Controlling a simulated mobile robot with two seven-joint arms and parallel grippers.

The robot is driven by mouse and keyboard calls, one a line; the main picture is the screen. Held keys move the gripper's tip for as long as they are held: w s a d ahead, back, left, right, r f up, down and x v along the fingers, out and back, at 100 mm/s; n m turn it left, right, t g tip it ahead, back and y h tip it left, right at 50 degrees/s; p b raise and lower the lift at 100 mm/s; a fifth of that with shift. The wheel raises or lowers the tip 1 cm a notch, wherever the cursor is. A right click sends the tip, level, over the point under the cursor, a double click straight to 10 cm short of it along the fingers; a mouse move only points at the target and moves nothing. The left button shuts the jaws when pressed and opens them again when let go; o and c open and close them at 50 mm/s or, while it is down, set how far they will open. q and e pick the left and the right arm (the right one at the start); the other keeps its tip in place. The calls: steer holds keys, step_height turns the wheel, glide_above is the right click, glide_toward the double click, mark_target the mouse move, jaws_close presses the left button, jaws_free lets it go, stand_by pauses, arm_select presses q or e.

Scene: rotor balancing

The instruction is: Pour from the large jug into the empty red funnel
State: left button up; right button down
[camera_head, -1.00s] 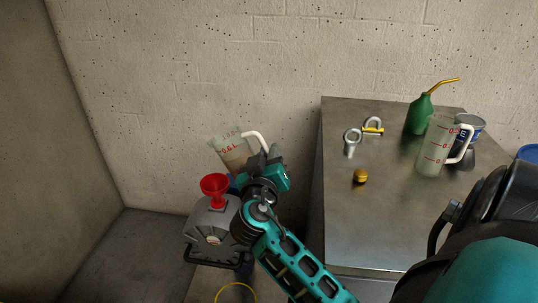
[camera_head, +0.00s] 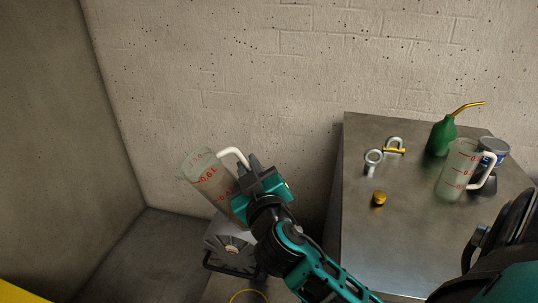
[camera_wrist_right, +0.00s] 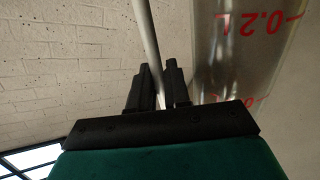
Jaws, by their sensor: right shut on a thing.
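The large jug (camera_head: 209,185) is clear with red marks and a white handle (camera_head: 236,153). It hangs in the air above the grey canister (camera_head: 232,241), tilted with its rim toward the upper left. My right gripper (camera_head: 252,172) is shut on the jug's handle. In the right wrist view the gripper (camera_wrist_right: 158,85) has the pale handle between its fingers, and the jug wall (camera_wrist_right: 238,50) shows beside them. The red funnel is hidden, behind the jug and gripper. Whether liquid leaves the jug cannot be seen. My left gripper is not in view.
A metal table (camera_head: 405,245) stands at the right. On it are a smaller jug (camera_head: 457,172), a green oil can (camera_head: 441,137), a tin (camera_head: 494,149), a yellow cap (camera_head: 379,198) and two metal fittings (camera_head: 373,160) (camera_head: 394,146). Concrete walls close the back and left.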

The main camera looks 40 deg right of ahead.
steer(key=a+f+y, duration=0.1)
steer(key=a+f+n, duration=0.1)
steer(key=shift+s+a+t+y+b, duration=0.3)
steer(key=shift+s+y+b, duration=0.05)
steer(key=shift+s+y, duration=0.05)
steer(key=shift+r+p, duration=0.15)
steer(key=shift+p, duration=0.15)
steer(key=d+r+m+g+h+p, duration=0.45)
steer(key=d+h, duration=0.35)
steer(key=d, duration=0.3)
arm_select(q)
steer(key=b, duration=0.5)
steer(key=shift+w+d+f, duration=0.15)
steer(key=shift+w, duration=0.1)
arm_select(e)
step_height(320, 180, down, 8)
steer(key=d+m+g+h, duration=0.1)
steer(key=d+m, duration=0.1)
steer(key=shift+r+g, duration=0.1)
steer(key=shift+g, duration=0.15)
